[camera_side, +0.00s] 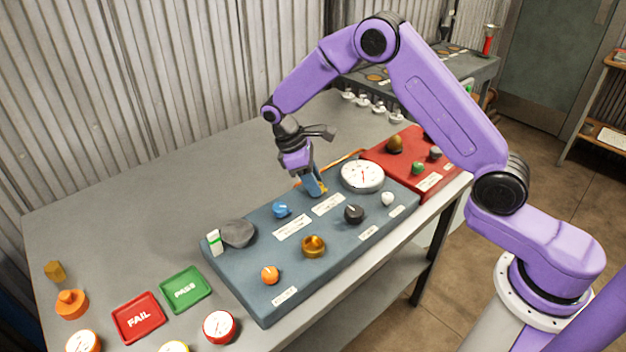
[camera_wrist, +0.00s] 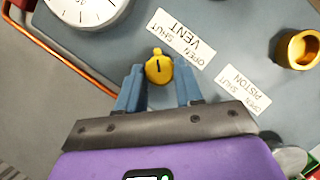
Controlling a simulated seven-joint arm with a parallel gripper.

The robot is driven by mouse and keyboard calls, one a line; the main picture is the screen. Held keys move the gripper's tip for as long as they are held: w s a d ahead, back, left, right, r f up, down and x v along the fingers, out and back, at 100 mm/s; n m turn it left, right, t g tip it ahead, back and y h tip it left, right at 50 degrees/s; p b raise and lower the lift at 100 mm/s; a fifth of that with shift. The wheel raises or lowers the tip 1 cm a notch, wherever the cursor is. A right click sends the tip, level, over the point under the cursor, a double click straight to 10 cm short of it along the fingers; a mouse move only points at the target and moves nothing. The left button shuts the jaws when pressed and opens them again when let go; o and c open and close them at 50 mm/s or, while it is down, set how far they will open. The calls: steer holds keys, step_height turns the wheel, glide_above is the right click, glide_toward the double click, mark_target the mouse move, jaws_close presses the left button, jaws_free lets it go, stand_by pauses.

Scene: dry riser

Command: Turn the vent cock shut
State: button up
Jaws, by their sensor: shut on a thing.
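The vent cock is a small yellow knob (camera_wrist: 159,69) with a short dark mark on its face and a tab at its top edge. It stands on the blue-grey panel beside a white label (camera_wrist: 182,38) reading VENT, OPEN and SHUT. My gripper (camera_side: 316,189) points down at the panel from above, its blue fingers on either side of the knob and shut on it. Which marking the knob points to I cannot tell.
A white dial gauge (camera_side: 362,175) stands close beside my gripper. The panel also bears a blue knob (camera_side: 280,209), a black knob (camera_side: 354,214) and a brass cup (camera_side: 314,246). An orange pipe (camera_wrist: 62,58) runs along the panel's back edge.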

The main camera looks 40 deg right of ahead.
steer(key=shift+w, duration=0.1)
steer(key=o, duration=1)
steer(key=shift+o, duration=0.2)
steer(key=v, duration=1.7)
steer(key=shift+r, duration=0.2)
steer(key=shift+a, duration=0.15)
